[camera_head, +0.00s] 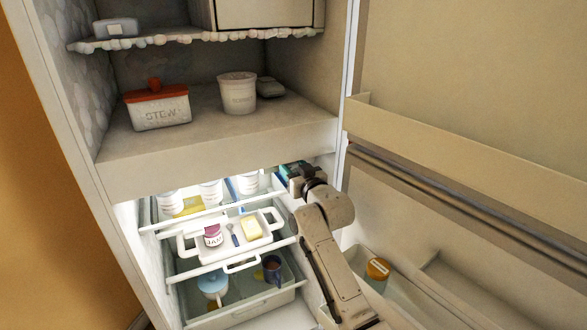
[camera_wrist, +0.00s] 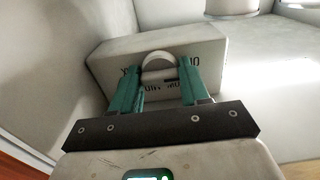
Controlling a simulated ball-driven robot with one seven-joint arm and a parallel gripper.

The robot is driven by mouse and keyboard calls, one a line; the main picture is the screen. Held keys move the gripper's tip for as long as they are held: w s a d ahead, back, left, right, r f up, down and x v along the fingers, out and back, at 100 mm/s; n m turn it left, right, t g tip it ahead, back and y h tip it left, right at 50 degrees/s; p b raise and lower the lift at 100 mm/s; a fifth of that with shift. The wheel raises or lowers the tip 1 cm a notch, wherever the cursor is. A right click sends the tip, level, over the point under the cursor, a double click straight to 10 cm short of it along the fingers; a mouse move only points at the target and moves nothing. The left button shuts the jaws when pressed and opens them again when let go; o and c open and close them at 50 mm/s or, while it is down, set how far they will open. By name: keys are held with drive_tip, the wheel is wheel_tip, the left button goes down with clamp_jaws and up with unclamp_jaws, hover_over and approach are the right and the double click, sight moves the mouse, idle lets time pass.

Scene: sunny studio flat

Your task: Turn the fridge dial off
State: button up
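The fridge dial (camera_wrist: 158,64) is a pale round knob with a bar across it. It sits on the front of a light box (camera_wrist: 118,52) with dark lettering, partly hidden and too small to read fully. In the wrist view, the teal fingers of my gripper (camera_wrist: 160,80) are apart, one on each side of the dial, with nothing held. I cannot tell whether they touch it. In the head view, my gripper (camera_head: 286,173) reaches into the upper right of the lit lower compartment, and the dial is hidden there.
The open fridge door (camera_head: 450,190) stands at the right, with a jar (camera_head: 378,268) in its bin. A white tray (camera_head: 190,246) holding a jam jar (camera_head: 213,236) lies left of my arm. A stew box (camera_head: 160,110) and white tub (camera_head: 238,95) stand above.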

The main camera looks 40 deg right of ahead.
drive_tip(key=o, duration=0.4)
drive_tip(key=shift+o, duration=0.2)
drive_tip(key=v, duration=1.1)
drive_tip(key=shift+p, duration=0.35)
drive_tip(key=shift+w, duration=0.1)
drive_tip(key=s+a+f+n+g+y+p, duration=0.2)
drive_tip(key=s+a+f+g+y+p, duration=0.25)
drive_tip(key=s+a+f+g, duration=0.6)
drive_tip(key=s+a+f+g+p, duration=0.2)
drive_tip(key=s+a+g, duration=0.1)
drive_tip(key=s, duration=0.9)
drive_tip(key=s+a+f+g+p, duration=0.2)
drive_tip(key=s+a+g, duration=0.1)
drive_tip(key=s, duration=1)
drive_tip(key=shift+a+f+n, duration=0.3)
drive_tip(key=shift+a+f, duration=0.1)
drive_tip(key=shift+a, duration=0.2)
